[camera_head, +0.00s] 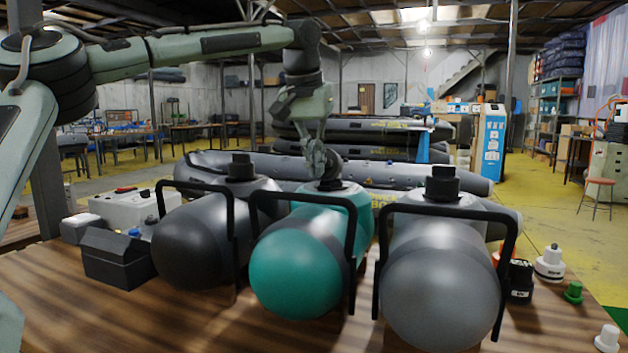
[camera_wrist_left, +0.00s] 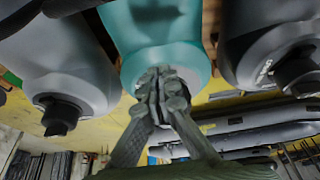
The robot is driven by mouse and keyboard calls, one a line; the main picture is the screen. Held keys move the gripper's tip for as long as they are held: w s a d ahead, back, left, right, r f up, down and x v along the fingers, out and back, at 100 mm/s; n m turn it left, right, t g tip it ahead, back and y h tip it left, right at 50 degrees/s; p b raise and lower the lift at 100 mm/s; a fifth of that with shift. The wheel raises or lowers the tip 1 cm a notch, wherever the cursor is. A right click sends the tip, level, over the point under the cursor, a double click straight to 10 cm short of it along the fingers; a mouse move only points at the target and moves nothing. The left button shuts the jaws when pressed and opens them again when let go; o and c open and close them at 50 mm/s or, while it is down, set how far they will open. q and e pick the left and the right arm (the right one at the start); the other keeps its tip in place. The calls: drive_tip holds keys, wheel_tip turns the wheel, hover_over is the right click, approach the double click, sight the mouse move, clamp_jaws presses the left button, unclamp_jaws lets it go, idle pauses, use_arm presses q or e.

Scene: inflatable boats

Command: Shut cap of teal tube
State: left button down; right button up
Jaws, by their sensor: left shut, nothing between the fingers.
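The teal tube (camera_head: 300,272) lies between two grey tubes on a wooden table, under a black frame. Its dark cap (camera_head: 333,169) shows on top, partly behind my left gripper; I cannot tell whether it is open or shut. My left gripper (camera_head: 317,172) comes down from above with its fingers together, at the cap and close to it or touching. In the left wrist view, the shut fingers (camera_wrist_left: 161,85) stand in front of the teal tube (camera_wrist_left: 160,35) and hide its cap. Nothing shows between the fingers. My right gripper is not in view.
A dark grey tube (camera_head: 190,247) with a black cap (camera_head: 240,167) stands left; a lighter grey tube (camera_head: 440,290) with a black cap (camera_head: 442,183) stands right. Black frames rise around the tubes. A black box (camera_head: 115,260) and small valves (camera_head: 550,262) lie at the sides.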

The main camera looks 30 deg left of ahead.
sight(327, 149)
use_arm(q)
drive_tip(key=shift+w+a+r, duration=0.2)
drive_tip(key=shift+w+r, duration=0.45)
drive_tip(key=shift+w, duration=0.35)
drive_tip(key=shift+w+a+r, duration=0.15)
drive_tip(key=shift+w+r, duration=0.05)
drive_tip(key=shift+w, duration=0.4)
drive_tip(key=shift+w+a+r, duration=0.15)
drive_tip(key=shift+w, duration=0.45)
drive_tip(key=shift+w+a, duration=0.25)
drive_tip(key=shift+w, duration=0.85)
drive_tip(key=shift+w+a+f, duration=0.1)
drive_tip(key=shift+w+f, duration=0.05)
drive_tip(key=shift+w, duration=0.3)
drive_tip(key=shift+w+a+f, duration=0.1)
drive_tip(key=shift+w+f, duration=0.05)
drive_tip(key=shift+w, duration=0.25)
